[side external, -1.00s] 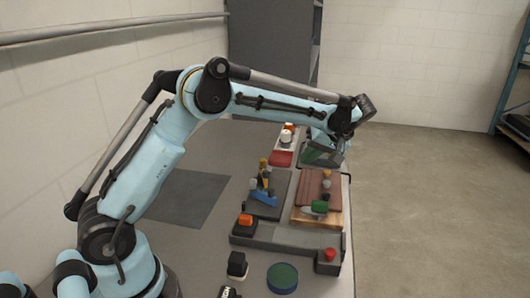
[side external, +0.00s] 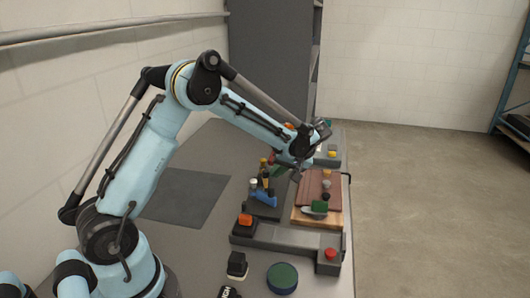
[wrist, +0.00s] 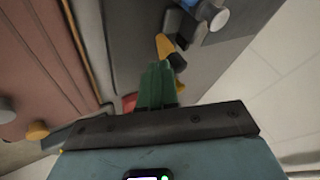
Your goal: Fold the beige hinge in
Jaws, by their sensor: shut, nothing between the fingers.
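I cannot single out a beige hinge for certain in either view. A reddish-brown panel (side external: 311,188) with small knobs lies on a tan wooden board (side external: 302,215); the panel also fills the left of the wrist view (wrist: 45,65). My gripper (side external: 279,171) is over the far part of the bench, between the brown panel and the dark grey base, and the arm partly hides it. In the wrist view my green fingers (wrist: 157,72) are shut together and empty, pointing towards a yellow-orange and black piece (wrist: 168,48).
A dark grey base (side external: 262,212) carries a blue part (side external: 264,198). The dark mat (side external: 185,196) is clear.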

